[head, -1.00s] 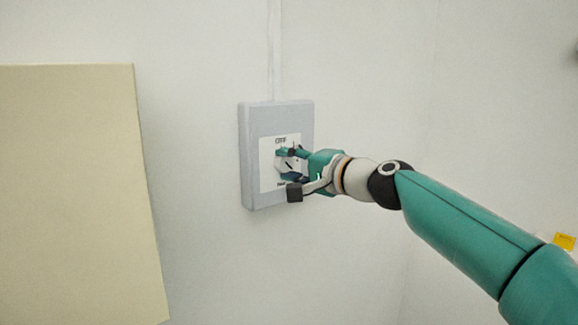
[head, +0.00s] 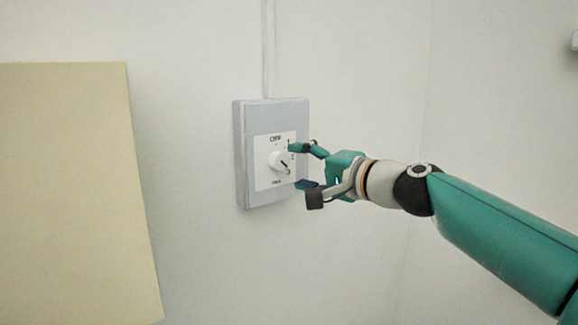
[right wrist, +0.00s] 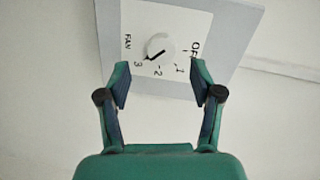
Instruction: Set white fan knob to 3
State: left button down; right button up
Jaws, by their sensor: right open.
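The round white fan knob (head: 278,161) sits on a white label plate (head: 262,178) on a grey wall box (head: 243,150). It also shows uncovered in the right wrist view (right wrist: 160,46), where its dark pointer line aims toward the printed 3. The marks OFF, 1, 2, 3 and the word FAN are on the plate. My right gripper (head: 300,166) is open and empty, to the right of the knob and apart from it. In the right wrist view its two fingers (right wrist: 160,80) stand apart below the knob. My left gripper is not in view.
A cream panel (head: 75,190) stands at the left. A conduit (head: 269,50) runs up the wall from the box. A room corner lies right of the box, behind my right arm. The wall between panel and box is clear.

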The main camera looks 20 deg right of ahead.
jog(key=v, duration=0.7)
jog(key=shift+f, duration=0.1)
